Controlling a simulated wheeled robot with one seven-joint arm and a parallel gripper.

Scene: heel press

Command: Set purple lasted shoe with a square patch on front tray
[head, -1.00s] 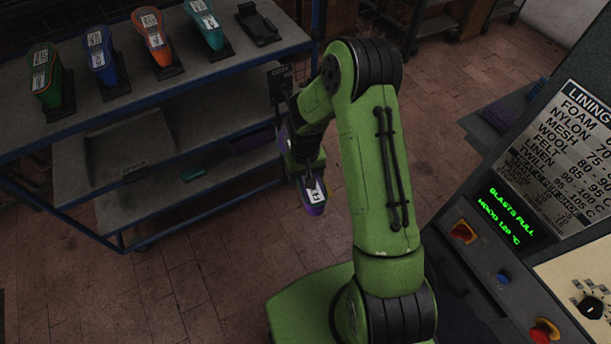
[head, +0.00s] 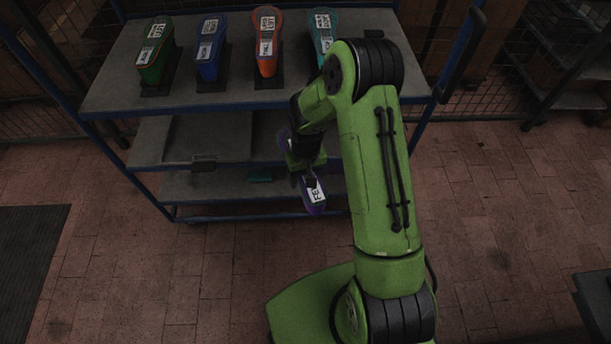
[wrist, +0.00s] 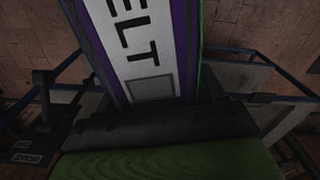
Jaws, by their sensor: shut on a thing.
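My gripper (head: 303,172) is shut on a purple shoe (head: 314,197) with a white label, held in the air in front of the cart. In the wrist view the shoe (wrist: 187,45) fills the upper middle. Its label ends in "ELT", with a grey square patch (wrist: 150,88) below the letters. A tray-like grey surface (head: 208,137) with a tag on its front edge lies on the cart's middle level. I cannot tell for certain whether this is the front tray. My arm hides the cart's right part.
A blue-framed cart (head: 255,104) stands ahead. Its top shelf holds a green shoe (head: 156,50), a blue shoe (head: 210,48), an orange shoe (head: 267,45) and a teal shoe (head: 322,28) on dark stands. A dark mat (head: 30,262) lies at left. The brick floor between is clear.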

